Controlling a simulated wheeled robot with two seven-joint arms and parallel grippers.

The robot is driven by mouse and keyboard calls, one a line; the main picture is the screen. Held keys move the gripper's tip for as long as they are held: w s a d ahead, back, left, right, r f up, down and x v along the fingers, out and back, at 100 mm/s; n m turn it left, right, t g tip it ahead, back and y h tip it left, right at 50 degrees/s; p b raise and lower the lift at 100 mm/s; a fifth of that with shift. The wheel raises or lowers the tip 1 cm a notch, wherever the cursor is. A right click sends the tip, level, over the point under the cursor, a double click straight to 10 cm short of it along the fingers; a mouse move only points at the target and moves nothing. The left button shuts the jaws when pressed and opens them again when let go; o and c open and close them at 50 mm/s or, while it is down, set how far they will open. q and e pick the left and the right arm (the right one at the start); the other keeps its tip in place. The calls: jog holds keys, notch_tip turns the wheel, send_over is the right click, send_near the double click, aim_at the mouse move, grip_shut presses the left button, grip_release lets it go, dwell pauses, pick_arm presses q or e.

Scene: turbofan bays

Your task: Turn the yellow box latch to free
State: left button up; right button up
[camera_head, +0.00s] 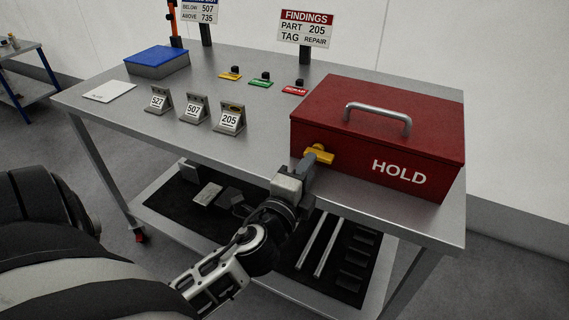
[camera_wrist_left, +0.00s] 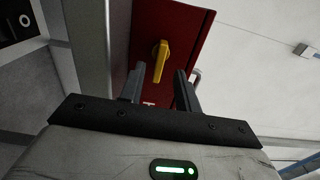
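The yellow box latch (camera_head: 319,153) sits on the front face of the red HOLD box (camera_head: 390,130), toward its left end. In the wrist view the latch (camera_wrist_left: 160,61) is a yellow handle on the red face, ahead of and between my finger lines. My left gripper (camera_head: 308,168) is just in front of the latch in the head view. In the wrist view the left gripper (camera_wrist_left: 160,88) has its two dark fingers apart with nothing between them. Whether a finger touches the latch I cannot tell. My right gripper is not in view.
The red box has a metal handle (camera_head: 380,112) on its lid and stands on the steel table (camera_head: 225,150). Tag stands 527, 507 and 205 (camera_head: 229,119), a blue box (camera_head: 157,60) and coloured tags lie left. A lower shelf (camera_head: 172,222) holds dark parts.

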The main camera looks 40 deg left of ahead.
pick_arm(q)
jog(key=b+v, duration=0.3)
jog(key=v, duration=0.9)
jog(key=shift+w, duration=0.1)
jog(key=d+f+n+g+h, duration=0.3)
jog(key=d+f+n, duration=0.2)
jog(key=f, duration=0.4)
jog(key=s+d+f+n+g+h+p, duration=0.1)
jog(key=d+f+n+g+h, duration=0.2)
jog(key=d+f+n, duration=0.3)
notch_tip(320, 180, down, 3)
jog(key=shift+s+d+r+n+g+h+p, duration=0.1)
jog(key=shift+s+d+n+g+h+p, duration=0.25)
jog(key=shift+n+h, duration=0.65)
jog(key=shift+a, duration=0.15)
